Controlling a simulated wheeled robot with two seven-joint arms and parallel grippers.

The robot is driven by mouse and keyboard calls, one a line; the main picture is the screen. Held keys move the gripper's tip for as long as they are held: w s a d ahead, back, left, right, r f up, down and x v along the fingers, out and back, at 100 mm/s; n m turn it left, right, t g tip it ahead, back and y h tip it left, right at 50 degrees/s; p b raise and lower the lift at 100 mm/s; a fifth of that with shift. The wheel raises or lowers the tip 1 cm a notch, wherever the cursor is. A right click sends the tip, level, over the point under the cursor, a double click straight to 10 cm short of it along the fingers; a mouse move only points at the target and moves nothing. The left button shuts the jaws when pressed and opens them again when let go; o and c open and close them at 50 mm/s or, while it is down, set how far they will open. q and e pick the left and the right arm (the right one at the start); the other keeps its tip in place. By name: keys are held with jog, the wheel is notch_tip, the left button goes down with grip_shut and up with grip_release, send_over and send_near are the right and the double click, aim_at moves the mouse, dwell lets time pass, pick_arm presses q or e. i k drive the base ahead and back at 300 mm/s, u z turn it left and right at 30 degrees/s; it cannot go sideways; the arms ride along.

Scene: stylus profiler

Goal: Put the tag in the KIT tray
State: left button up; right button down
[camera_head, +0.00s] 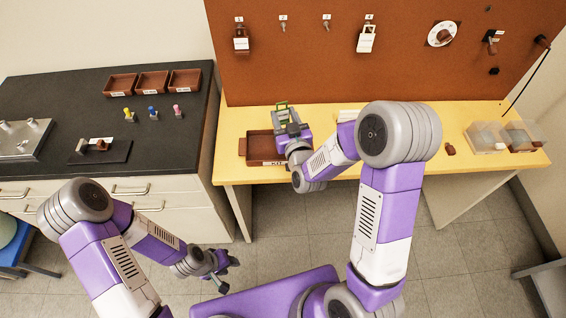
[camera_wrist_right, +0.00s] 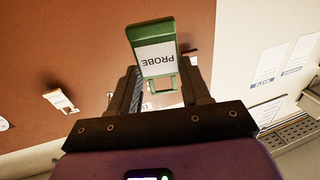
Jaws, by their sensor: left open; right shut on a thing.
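The tag is green with a white label reading PROBE; it shows in the right wrist view (camera_wrist_right: 156,57) and as a small green frame in the head view (camera_head: 281,104). My right gripper (camera_head: 287,122) is shut on the tag, which stands out past the fingertips. The brown KIT tray (camera_head: 256,158) sits on the yellow table's left part. The right gripper and tag are over or just behind its right part in the head view; the exact height is unclear. The arm hides the tray's right end. My left gripper (camera_head: 226,273) is open and empty, low in front of the table.
A brown pegboard (camera_head: 300,65) stands behind the yellow table (camera_head: 407,117), with padlock-like tags (camera_head: 366,38) hanging on it. Clear bins (camera_head: 484,137) stand at the table's right. A black counter (camera_head: 55,95) with small brown trays (camera_head: 152,82) is at the left.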

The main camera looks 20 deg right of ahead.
aim_at(277, 157)
jog(key=u, duration=1.7)
jog(key=k, duration=1.05)
jog(key=z, duration=1)
jog(key=i, duration=0.5)
